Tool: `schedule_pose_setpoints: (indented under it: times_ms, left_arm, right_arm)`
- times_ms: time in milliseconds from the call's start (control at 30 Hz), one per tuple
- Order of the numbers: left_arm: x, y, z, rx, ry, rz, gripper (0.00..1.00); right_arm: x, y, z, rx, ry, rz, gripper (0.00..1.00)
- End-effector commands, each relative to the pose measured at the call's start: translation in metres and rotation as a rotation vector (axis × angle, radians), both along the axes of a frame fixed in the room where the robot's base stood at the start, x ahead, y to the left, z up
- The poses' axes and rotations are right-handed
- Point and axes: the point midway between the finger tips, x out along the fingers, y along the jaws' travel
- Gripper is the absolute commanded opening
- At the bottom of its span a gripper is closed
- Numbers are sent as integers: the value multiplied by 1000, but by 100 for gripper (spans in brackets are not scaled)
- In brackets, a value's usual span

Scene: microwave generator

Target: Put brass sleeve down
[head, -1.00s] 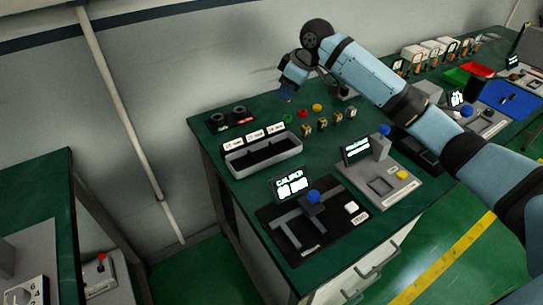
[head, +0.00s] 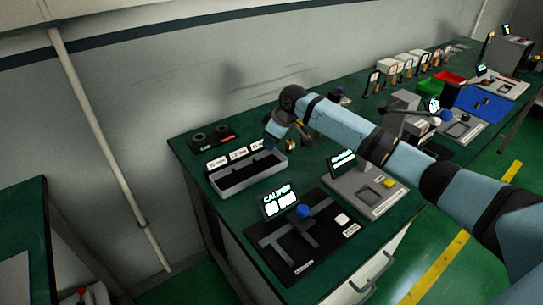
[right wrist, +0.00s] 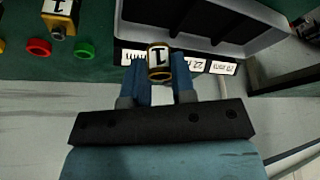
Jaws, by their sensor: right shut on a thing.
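The brass sleeve (right wrist: 158,62) is a short brass ring-ended piece with a white label marked 1. In the right wrist view it sits between the two blue fingers of my right gripper (right wrist: 158,78), which are shut on it. In the head view my right gripper (head: 274,134) hangs low at the right end of a grey tray (head: 252,178) with dark compartments; the sleeve cannot be made out there. The tray's wall also shows in the wrist view (right wrist: 190,45), just beyond the sleeve. My left gripper is not in view.
White size cards (head: 238,154) stand along the tray's back edge. Another labelled brass piece (right wrist: 60,18) and red and green rings (right wrist: 84,50) are on the green table beside the gripper. A caliper station (head: 300,235) stands in front of the tray.

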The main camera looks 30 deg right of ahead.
Motion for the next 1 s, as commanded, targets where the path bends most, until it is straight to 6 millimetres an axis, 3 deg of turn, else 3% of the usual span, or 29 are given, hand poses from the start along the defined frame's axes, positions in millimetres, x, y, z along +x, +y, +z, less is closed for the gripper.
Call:
schedule_pose_setpoints:
  times_ms: [167,400,800,833,867,1000]
  left_arm:
    - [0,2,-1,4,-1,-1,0]
    - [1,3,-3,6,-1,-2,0]
    - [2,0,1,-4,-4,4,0]
    - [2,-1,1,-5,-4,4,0]
    - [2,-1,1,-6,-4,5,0]
    - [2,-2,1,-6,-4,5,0]
  right_arm:
    - [0,0,-16,-1,2,0,0]
    - [0,0,-55,-1,0,0,0]
    - [0,0,-60,0,0,0,0]
    - [0,0,-60,-1,-1,0,31]
    - [0,0,-60,-1,-1,0,35]
    - [0,0,-60,-1,-1,0,35]
